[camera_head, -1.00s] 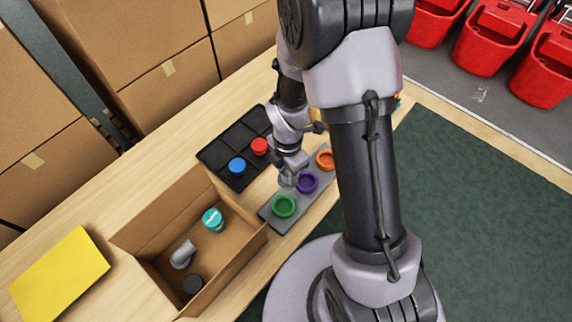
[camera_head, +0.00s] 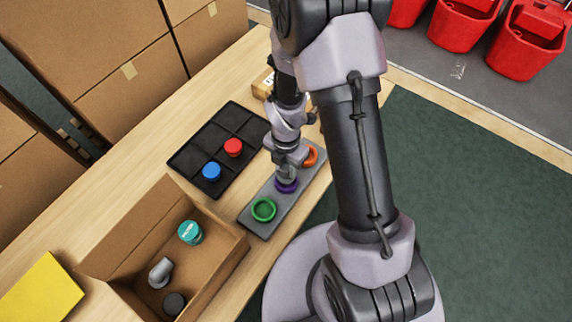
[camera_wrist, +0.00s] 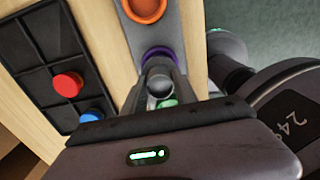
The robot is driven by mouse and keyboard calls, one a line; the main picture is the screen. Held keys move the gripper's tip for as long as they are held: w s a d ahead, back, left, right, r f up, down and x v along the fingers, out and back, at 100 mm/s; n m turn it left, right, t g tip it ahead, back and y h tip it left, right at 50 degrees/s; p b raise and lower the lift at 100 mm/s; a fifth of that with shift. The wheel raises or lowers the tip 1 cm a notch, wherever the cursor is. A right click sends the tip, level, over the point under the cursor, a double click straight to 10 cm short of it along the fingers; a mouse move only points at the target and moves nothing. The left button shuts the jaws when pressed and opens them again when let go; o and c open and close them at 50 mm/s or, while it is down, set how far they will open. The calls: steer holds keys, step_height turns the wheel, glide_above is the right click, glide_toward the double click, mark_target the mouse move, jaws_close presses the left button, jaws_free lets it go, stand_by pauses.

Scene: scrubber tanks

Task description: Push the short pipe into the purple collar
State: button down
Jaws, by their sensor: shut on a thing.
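The purple collar (camera_head: 287,186) sits on a grey plate (camera_head: 254,224) between the green collar (camera_head: 263,210) and the orange collar (camera_head: 310,156). My gripper (camera_head: 287,172) is over the purple collar and partly hides it. In the wrist view my gripper (camera_wrist: 158,80) is shut on a short grey pipe (camera_wrist: 160,88), whose round open end faces the camera. Part of the purple collar (camera_wrist: 159,52) shows just beyond the pipe. The pipe's lower end is hidden, so I cannot tell whether it is inside the collar.
A black compartment tray (camera_head: 188,158) with a red cap (camera_head: 233,147) and a blue cap (camera_head: 212,171) lies beside the plate. An open cardboard box (camera_head: 130,238) holds a teal-topped part, a grey elbow and a dark cap. A yellow sheet (camera_head: 38,292) lies at far left.

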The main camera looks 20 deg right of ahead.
stand_by(0.4)
steer(key=shift+f, duration=0.15)
stand_by(0.4)
steer(key=shift+f+b, duration=0.5)
steer(key=shift+f, duration=0.1)
steer(key=shift+f+b, duration=0.3)
stand_by(0.4)
steer(key=shift+f, duration=0.2)
steer(key=shift+f+b, duration=0.2)
steer(key=shift+b, duration=0.1)
